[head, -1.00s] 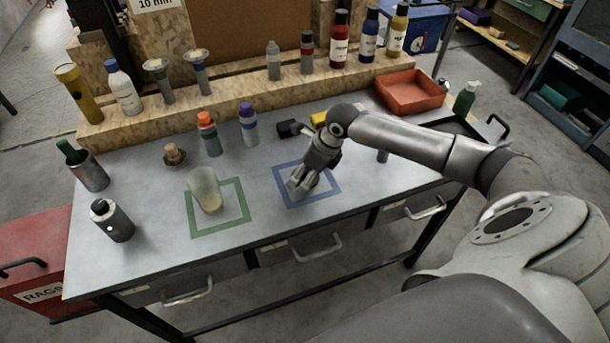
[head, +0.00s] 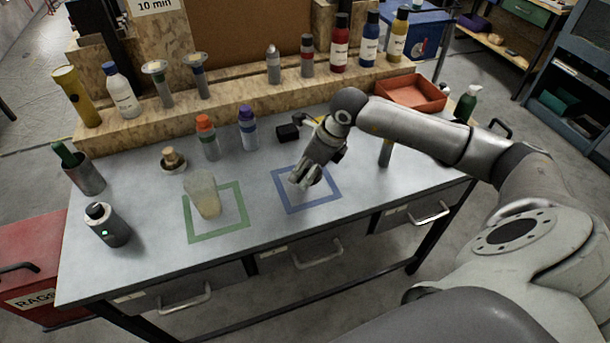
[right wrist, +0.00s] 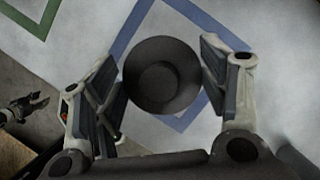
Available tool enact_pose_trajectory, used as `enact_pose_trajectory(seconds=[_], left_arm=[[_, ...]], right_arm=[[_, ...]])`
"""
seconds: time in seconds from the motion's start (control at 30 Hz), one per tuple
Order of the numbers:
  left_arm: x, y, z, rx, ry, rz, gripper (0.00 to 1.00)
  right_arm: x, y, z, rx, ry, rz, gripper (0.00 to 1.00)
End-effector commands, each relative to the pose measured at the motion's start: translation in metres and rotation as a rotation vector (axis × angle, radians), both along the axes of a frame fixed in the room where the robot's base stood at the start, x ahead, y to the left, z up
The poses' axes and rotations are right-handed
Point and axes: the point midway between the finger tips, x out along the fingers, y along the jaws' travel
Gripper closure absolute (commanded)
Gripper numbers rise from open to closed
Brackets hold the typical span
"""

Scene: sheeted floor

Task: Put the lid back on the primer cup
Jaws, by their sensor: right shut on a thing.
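A translucent cup (head: 203,203) with a yellowish content stands in the green square outline (head: 189,231) on the grey bench, its top without a cover. My right gripper (head: 306,178) is over the blue square outline (head: 281,191), to the right of the cup. In the right wrist view its fingers (right wrist: 164,85) are closed on the two sides of a dark round lid (right wrist: 161,78) with a smaller disc in its middle. In the head view the fingers mostly hide the lid. My left gripper (right wrist: 27,107) shows small at the left edge of the right wrist view; its jaws are unclear.
A red-orange tray (head: 411,93) is at the back right. The bench between the squares is clear.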

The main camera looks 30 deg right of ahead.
Motion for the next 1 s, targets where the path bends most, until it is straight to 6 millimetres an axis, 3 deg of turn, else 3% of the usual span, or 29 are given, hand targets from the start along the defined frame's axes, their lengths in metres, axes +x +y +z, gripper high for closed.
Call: enact_pose_trajectory(seconds=[0.2,0.5,0.73,1.0], left_arm=[[0.0,0.0,-0.018,0.0,0.0,0.0,0.53],[0.0,0.0,-0.04,0.0,0.0,0.0,0.53],[0.0,0.0,-0.047,0.0,0.0,0.0,0.53],[0.0,0.0,-0.05,0.0,0.0,0.0,0.53]], right_arm=[[-0.038,0.004,0.043,-0.008,-0.006,0.003,0.44],[-0.095,0.012,0.069,-0.008,-0.002,0.001,0.44],[-0.117,0.016,0.081,-0.004,-0.002,0.0,0.44],[-0.126,0.018,0.086,-0.001,-0.002,0.0,0.44]])
